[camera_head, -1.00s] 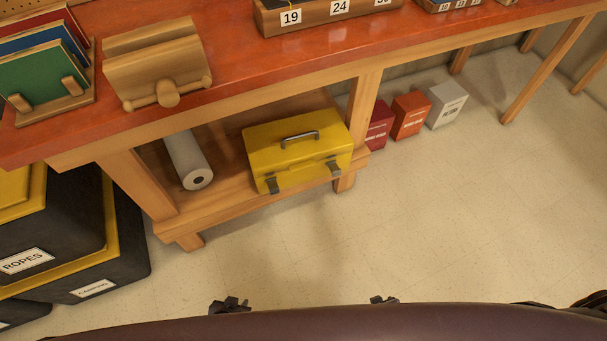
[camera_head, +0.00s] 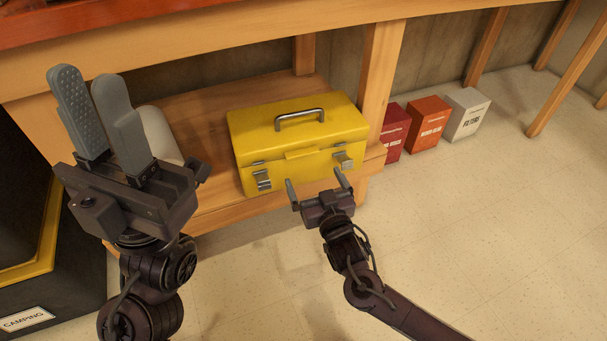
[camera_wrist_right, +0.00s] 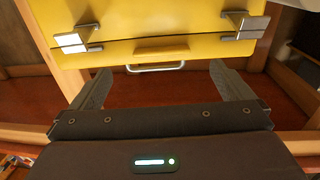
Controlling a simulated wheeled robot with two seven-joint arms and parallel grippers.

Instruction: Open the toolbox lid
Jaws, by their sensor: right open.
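The yellow toolbox (camera_head: 305,130) sits on the lower wooden shelf of the workbench, its lid (camera_head: 260,122) down. A grey handle (camera_head: 300,116) is on top, and two metal latches, left (camera_head: 262,180) and right (camera_head: 343,160), are on the front. My right gripper (camera_head: 316,184) is open and empty, just in front of the box, near the right latch. In the right wrist view the yellow front (camera_wrist_right: 150,20), both latches and the handle (camera_wrist_right: 155,67) show beyond the open fingers. My left gripper (camera_head: 88,82) is raised at the left, close to the camera, its fingers apart and empty.
A white roll (camera_head: 160,135) lies on the shelf left of the toolbox, partly hidden by my left gripper. A table leg (camera_head: 378,80) stands right of the box. Red (camera_head: 393,130), orange (camera_head: 428,122) and white (camera_head: 465,113) boxes are on the floor. The floor in front is clear.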

